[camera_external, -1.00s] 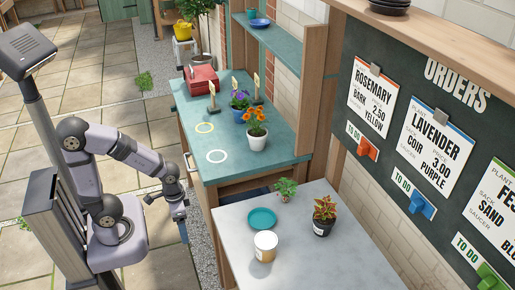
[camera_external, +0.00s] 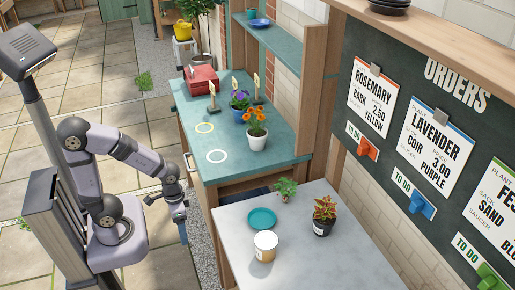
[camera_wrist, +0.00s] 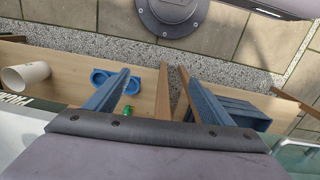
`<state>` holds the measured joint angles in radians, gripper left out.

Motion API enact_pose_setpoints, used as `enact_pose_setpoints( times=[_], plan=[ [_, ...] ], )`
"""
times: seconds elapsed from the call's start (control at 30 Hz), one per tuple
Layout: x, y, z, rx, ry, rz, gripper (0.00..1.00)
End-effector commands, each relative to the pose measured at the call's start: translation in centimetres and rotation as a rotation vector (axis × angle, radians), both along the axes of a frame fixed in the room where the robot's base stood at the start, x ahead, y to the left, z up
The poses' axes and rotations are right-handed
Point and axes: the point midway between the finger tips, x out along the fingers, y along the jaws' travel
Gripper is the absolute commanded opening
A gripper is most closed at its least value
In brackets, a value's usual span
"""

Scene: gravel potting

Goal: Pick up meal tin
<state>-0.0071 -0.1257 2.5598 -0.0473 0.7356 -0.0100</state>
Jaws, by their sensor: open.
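A round tin (camera_external: 265,246) with a white top and a tan lower side stands upright at the front of the grey table. It is the only tin-like thing that I can make out there; no label is readable. My gripper (camera_external: 182,230) hangs pointing down, left of the bench and tables, well apart from the tin. In the wrist view my gripper (camera_wrist: 155,80) shows two blue fingers spread apart with nothing between them. A cream cylinder (camera_wrist: 26,76) lies at the left of the wrist view; I cannot tell what it is.
A teal saucer (camera_external: 262,219), a small green plant (camera_external: 286,189) and a dark-potted plant (camera_external: 324,215) stand near the tin. The green bench (camera_external: 200,140) holds flower pots and a red box (camera_external: 201,80). The wrist view shows a blue crate (camera_wrist: 232,108) and blue double bowl (camera_wrist: 118,80).

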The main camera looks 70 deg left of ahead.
Motion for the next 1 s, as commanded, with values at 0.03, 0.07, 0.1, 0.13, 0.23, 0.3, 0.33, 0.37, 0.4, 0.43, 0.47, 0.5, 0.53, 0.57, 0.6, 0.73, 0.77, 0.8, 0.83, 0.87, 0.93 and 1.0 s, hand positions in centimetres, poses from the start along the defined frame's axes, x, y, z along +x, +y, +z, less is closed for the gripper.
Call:
enact_pose_setpoints(
  times=[0.03, 0.07, 0.1, 0.13, 0.23, 0.3, 0.33, 0.37, 0.4, 0.43, 0.47, 0.5, 0.53, 0.57, 0.6, 0.73, 0.77, 0.8, 0.83, 0.87, 0.93, 1.0],
  plan=[
    [-0.4, -0.4, -0.2, -0.022, 0.022, 0.038, 0.76],
    [-0.7, -0.8, -0.3, -0.041, 0.038, 0.068, 0.76],
    [-1.2, -1.5, -0.5, -0.07, 0.066, 0.115, 0.76],
    [-1.6, -2.1, -0.6, -0.095, 0.089, 0.156, 0.76],
    [-2.8, -4.7, -0.7, -0.205, 0.185, 0.327, 0.76],
    [-3.2, -7.0, -0.4, -0.297, 0.263, 0.466, 0.76],
    [-3.3, -8.0, -0.2, -0.34, 0.298, 0.528, 0.76],
    [-3.3, -9.1, 0.1, -0.383, 0.334, 0.591, 0.76],
    [-3.0, -10.5, 0.6, -0.443, 0.38, 0.673, 0.76],
    [-2.8, -11.4, 1.0, -0.489, 0.414, 0.737, 0.76],
    [-2.3, -12.4, 1.5, -0.536, 0.447, 0.797, 0.76],
    [-1.6, -13.5, 2.2, -0.599, 0.491, 0.878, 0.76],
    [-1.0, -14.3, 2.7, -0.648, 0.523, 0.938, 0.76],
    [-0.3, -15.0, 3.3, -0.697, 0.555, 0.995, 0.76],
    [1.0, -15.9, 2.4, -0.76, 0.568, 1.06, 0.76],
    [5.7, -17.7, 3.1, -0.977, 0.633, 1.275, 0.76],
    [6.8, -17.9, 3.4, -1.029, 0.649, 1.32, 0.76],
    [8.4, -17.9, 3.7, -1.098, 0.668, 1.382, 0.76],
    [9.5, -17.9, 4.0, -1.151, 0.682, 1.424, 0.76],
    [10.6, -17.8, 4.3, -1.202, 0.694, 1.465, 0.76],
    [13.0, -17.2, 5.0, -1.317, 0.722, 1.547, 0.76],
    [15.1, -16.3, 5.5, -1.428, 0.744, 1.617, 0.76]
  ],
)
